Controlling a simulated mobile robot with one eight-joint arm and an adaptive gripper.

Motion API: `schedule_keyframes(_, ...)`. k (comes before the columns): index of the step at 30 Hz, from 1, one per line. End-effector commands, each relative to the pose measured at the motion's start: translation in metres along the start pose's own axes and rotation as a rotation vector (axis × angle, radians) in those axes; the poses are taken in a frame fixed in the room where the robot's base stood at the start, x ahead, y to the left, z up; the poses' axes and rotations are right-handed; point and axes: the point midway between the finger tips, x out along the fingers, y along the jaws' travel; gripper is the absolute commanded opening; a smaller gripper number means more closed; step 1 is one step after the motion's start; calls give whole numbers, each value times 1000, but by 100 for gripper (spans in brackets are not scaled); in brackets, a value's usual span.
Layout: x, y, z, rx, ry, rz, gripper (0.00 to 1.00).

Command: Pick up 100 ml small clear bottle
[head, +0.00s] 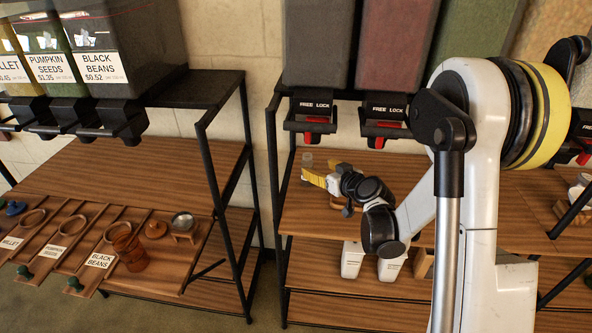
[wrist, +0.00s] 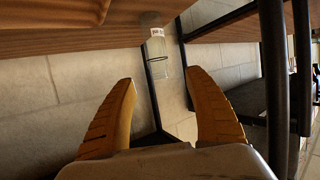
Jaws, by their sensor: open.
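The small clear bottle (head: 307,160) stands near the left back edge of the wooden shelf under the dispensers, in the head view. In the wrist view the small clear bottle (wrist: 158,60) appears upside down, with a pale label near the shelf. My gripper (head: 318,170) has yellow fingers and is just to the right of the bottle. In the wrist view my gripper (wrist: 162,79) is open and empty. The bottle shows beyond the fingertips, roughly in line with the gap between them. I see no contact with it.
Dispensers with red FREE LOCK levers (head: 315,126) hang above the shelf (head: 300,215). A black rack post (head: 271,170) stands to the left of the bottle. White containers (head: 352,260) sit on the lower shelf. The left rack holds wooden bowls and scoops (head: 128,246).

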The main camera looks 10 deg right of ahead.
Motion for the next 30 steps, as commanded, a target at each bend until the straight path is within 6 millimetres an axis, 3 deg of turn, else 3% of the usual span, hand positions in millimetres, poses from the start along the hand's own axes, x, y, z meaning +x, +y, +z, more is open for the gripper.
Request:
schedule_keyframes(4, 28, 0, 2, -1, 1, -2, 62)
schedule_keyframes(11, 49, 0, 3, -2, 0, -1, 62)
schedule_keyframes(18, 86, 2, 6, -2, 0, -1, 62)
schedule_keyframes(26, 92, 2, 4, -1, 0, 0, 62)
schedule_keyframes(27, 92, 2, 4, -1, 0, 0, 57)
schedule_keyframes(30, 92, 2, 4, -1, 0, 0, 27)
